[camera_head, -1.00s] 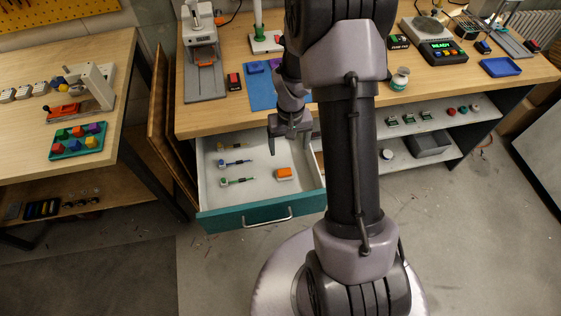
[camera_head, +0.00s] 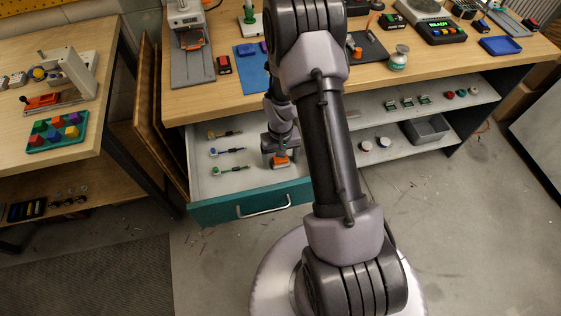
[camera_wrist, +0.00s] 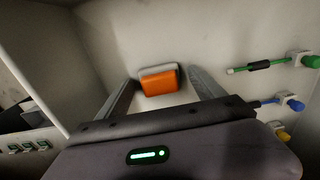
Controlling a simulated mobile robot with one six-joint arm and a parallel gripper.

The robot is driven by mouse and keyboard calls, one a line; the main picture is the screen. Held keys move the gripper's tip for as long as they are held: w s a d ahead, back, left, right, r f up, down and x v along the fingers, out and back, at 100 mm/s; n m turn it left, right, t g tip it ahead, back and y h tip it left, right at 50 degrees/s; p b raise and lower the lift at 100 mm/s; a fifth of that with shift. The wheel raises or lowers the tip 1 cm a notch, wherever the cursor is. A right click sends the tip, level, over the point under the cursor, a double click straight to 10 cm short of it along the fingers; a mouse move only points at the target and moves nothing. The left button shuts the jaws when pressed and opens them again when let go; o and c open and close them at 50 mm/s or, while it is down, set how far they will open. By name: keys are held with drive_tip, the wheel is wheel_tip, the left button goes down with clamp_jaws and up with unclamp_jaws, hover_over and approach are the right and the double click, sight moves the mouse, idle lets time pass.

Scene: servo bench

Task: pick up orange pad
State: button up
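The orange pad (camera_head: 281,162) lies on the floor of the open drawer (camera_head: 213,182), near its right side. It has a pale lower layer. In the wrist view the orange pad (camera_wrist: 159,81) sits between the tips of my gripper's two fingers, with a narrow gap on each side. My gripper (camera_wrist: 160,76) is open and low over the drawer floor. In the head view my gripper (camera_head: 280,154) is right at the pad and hides its far part.
Several tools with coloured ends (camera_head: 228,151) lie in the drawer's left part. The drawer's teal front (camera_head: 250,205) and side walls surround my gripper. The workbench top (camera_head: 220,100) lies above and behind. A shelf with a grey bin (camera_head: 428,130) is to the right.

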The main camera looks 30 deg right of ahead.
drive_tip(key=c, duration=1.3)
drive_tip(key=shift+o, duration=0.2)
wheel_tip(320, 180, up, 10)
drive_tip(key=p, duration=0.3)
drive_tip(key=shift+p, duration=0.35)
